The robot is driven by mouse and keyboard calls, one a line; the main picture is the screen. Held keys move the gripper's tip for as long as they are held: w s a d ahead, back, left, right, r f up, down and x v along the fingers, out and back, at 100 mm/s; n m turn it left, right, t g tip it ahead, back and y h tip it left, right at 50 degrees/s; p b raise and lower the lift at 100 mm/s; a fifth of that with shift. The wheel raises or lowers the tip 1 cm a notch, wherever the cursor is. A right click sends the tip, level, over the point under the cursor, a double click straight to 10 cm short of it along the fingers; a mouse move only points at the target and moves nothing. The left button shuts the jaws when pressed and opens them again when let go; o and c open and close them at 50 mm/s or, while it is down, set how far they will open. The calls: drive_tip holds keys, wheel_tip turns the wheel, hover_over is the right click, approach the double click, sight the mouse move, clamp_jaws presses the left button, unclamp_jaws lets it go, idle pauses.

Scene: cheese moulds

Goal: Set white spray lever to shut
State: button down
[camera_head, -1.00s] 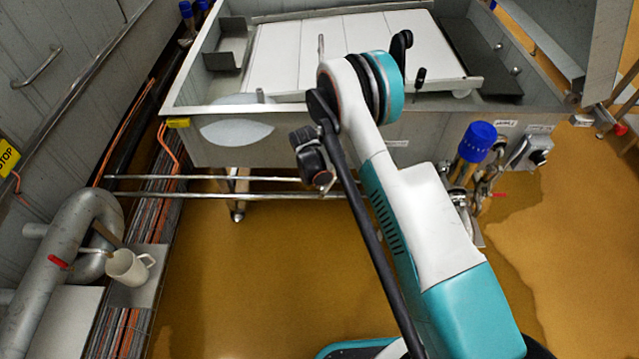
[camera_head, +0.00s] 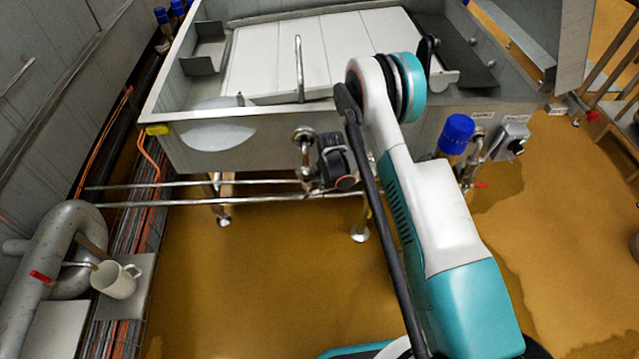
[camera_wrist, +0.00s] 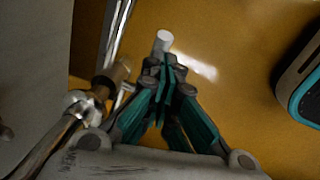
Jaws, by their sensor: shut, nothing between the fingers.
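A short white cylindrical end (camera_wrist: 162,38) shows just beyond my fingertips in the wrist view; it may be the white spray lever, but I cannot be sure. My gripper (camera_wrist: 164,66) is shut and empty, its tips close below that end; I cannot tell whether they touch it. A metal pipe with a ring joint (camera_wrist: 80,107) and a brownish fitting (camera_wrist: 117,72) lies left of my fingers. In the head view, a pipe valve (camera_head: 303,136) sits at the vat's front, left of my wrist. My fingers are not clearly visible there.
The steel vat (camera_head: 230,160) with white panels (camera_head: 275,55) stands ahead. An upright pipe (camera_head: 299,68) rises at its front. A blue-capped valve (camera_head: 456,133) is right of my arm. The ochre floor (camera_head: 240,290) before the vat is clear.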

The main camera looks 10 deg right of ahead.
drive_tip(key=shift+w+d+f, duration=0.15)
drive_tip(key=shift+d+f, duration=0.75)
drive_tip(key=shift+f, duration=0.25)
